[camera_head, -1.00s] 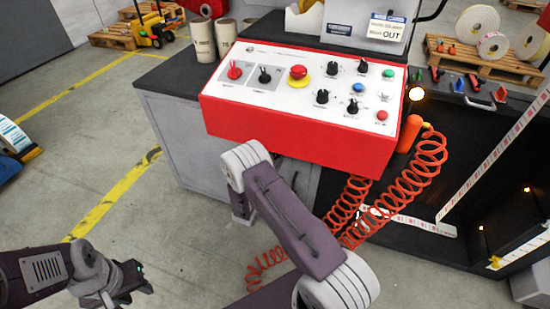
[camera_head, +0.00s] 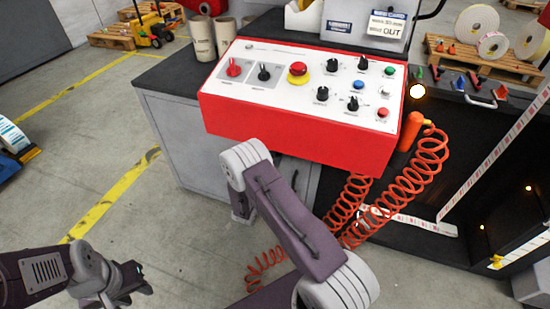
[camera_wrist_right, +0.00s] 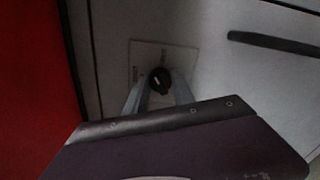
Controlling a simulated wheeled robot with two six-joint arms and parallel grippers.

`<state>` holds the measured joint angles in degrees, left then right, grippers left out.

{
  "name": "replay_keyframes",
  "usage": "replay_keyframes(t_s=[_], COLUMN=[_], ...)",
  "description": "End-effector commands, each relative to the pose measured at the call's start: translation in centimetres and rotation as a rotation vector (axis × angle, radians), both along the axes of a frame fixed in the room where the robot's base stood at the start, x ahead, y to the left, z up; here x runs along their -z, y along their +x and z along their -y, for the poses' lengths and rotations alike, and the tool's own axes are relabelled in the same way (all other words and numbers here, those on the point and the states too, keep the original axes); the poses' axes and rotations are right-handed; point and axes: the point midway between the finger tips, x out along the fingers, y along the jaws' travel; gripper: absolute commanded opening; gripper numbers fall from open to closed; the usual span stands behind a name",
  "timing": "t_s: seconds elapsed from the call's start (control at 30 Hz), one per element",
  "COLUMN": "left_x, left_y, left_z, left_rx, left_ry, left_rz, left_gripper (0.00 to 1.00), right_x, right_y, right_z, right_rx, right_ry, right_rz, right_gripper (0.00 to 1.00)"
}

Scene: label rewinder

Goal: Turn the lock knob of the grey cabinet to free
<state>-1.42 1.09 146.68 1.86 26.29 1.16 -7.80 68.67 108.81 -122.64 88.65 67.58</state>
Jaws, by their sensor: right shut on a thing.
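The grey cabinet (camera_head: 185,145) stands under the red control box in the head view. In the right wrist view its front shows as a grey panel (camera_wrist_right: 215,30) with a pale square plate (camera_wrist_right: 139,57). The black lock knob (camera_wrist_right: 160,80) sits on this plate. My right gripper (camera_wrist_right: 159,95) has its two fingers on either side of the knob, shut on it. The knob's exact pointing is too dark to read. In the head view my right arm hides the knob. My left gripper (camera_head: 135,280) is low at the left, away from the cabinet; its jaw gap is unclear.
The red control box (camera_head: 290,140) overhangs the cabinet front, and its red side (camera_wrist_right: 35,70) is close at the left in the wrist view. A dark handle (camera_wrist_right: 275,43) is at the right there. Coiled orange hose (camera_head: 395,190) hangs right of my right arm.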

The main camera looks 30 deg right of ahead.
Motion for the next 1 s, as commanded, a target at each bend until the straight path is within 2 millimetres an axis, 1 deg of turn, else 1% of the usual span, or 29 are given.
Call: replay_keyframes(t_s=[0.2, 0.5, 0.7, 1.0], left_x=[0.8, 1.7, 2.1, 2.4], left_y=[0.0, 0.0, 0.0, 0.0], left_z=[0.0, 0.0, 0.0, 0.0], left_rx=[0.0, 0.0, 0.0, 0.0], left_ry=[0.0, 0.0, 0.0, 0.0], left_rz=[0.0, 0.0, 0.0, 0.0], left_gripper=[0.36, 0.36, 0.36, 0.36], right_x=[0.2, 0.3, 0.3, 0.2], right_y=[0.0, 0.0, 0.0, 0.0], right_z=[0.0, 0.0, 0.0, 0.0], right_rx=[-0.001, -0.001, 0.0, 0.0], right_ry=[0.13, 0.276, 0.34, 0.383], right_rz=[0.151, 0.322, 0.396, 0.445], right_gripper=[0.0, 0.0, 0.0, 0.0])
